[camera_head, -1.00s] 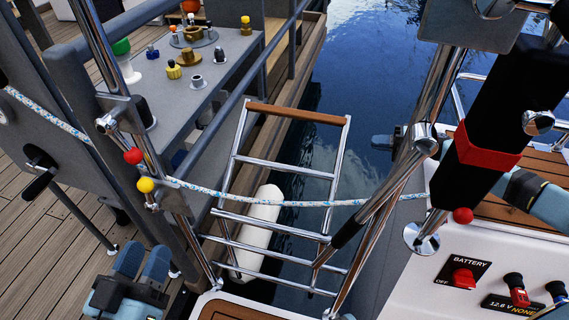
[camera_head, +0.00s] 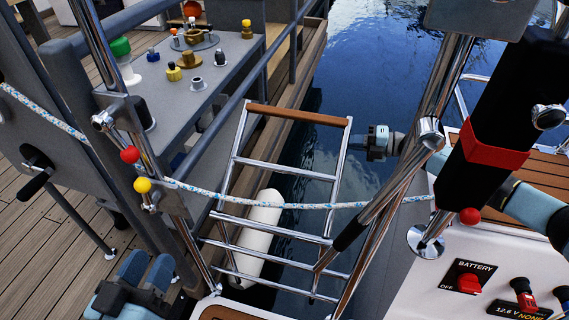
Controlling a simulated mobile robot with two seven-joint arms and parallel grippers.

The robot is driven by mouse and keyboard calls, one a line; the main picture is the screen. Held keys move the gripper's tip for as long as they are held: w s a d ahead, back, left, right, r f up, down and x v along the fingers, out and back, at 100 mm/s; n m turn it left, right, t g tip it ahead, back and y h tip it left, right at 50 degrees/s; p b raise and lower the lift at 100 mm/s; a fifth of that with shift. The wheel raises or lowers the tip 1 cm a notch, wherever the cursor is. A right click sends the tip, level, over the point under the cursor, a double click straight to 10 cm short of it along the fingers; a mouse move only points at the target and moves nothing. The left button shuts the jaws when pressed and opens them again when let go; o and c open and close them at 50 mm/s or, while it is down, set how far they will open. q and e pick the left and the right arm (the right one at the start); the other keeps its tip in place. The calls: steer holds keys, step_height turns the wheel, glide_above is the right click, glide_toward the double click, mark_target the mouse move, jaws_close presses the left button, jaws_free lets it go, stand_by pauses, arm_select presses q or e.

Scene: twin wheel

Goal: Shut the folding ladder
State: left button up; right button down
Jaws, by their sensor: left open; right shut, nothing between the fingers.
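The folding ladder (camera_head: 282,172) has chrome rails, several rungs and a wooden top rung (camera_head: 298,115). It stands unfolded, reaching out from the boat's edge over the water. My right gripper (camera_head: 370,143) is shut and empty, just right of the ladder's right rail near the wooden rung; whether it touches the rail I cannot tell. Its arm is partly hidden behind the chrome posts. My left gripper (camera_head: 146,272) is open and empty at the lower left, well apart from the ladder. The ladder's lower end is partly hidden by posts.
A blue-white rope (camera_head: 290,206) crosses in front of the ladder between posts. A white fender (camera_head: 262,222) hangs behind the rungs. A grey table (camera_head: 225,55) with fittings stands upper left. A battery panel (camera_head: 470,277) is at lower right. Open water lies beyond the ladder.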

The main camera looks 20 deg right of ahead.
steer(key=shift+r, duration=0.1)
arm_select(q)
steer(key=shift+r+p, duration=0.6)
arm_select(e)
steer(key=shift+s+a+r, duration=0.2)
steer(key=shift+s+r, duration=0.05)
steer(key=shift+r, duration=0.15)
arm_select(q)
step_height(320, 180, up, 5)
steer(key=t+p, duration=0.2)
steer(key=p, duration=0.2)
steer(key=f, duration=0.1)
steer(key=a+f+g+y+p, duration=0.1)
steer(key=f, duration=0.1)
steer(key=a+f+g+y, duration=0.1)
steer(key=f, duration=0.1)
steer(key=shift+a+n+p, duration=0.1)
steer(key=shift+n+p, duration=0.3)
arm_select(e)
steer(key=s+r, duration=0.1)
steer(key=a+r, duration=0.1)
steer(key=r, duration=0.1)
steer(key=s+r, duration=0.1)
steer(key=shift+s+a+r, duration=0.25)
steer(key=shift+s+a, duration=0.1)
steer(key=shift+a, duration=0.05)
arm_select(q)
steer(key=shift+f, duration=0.1)
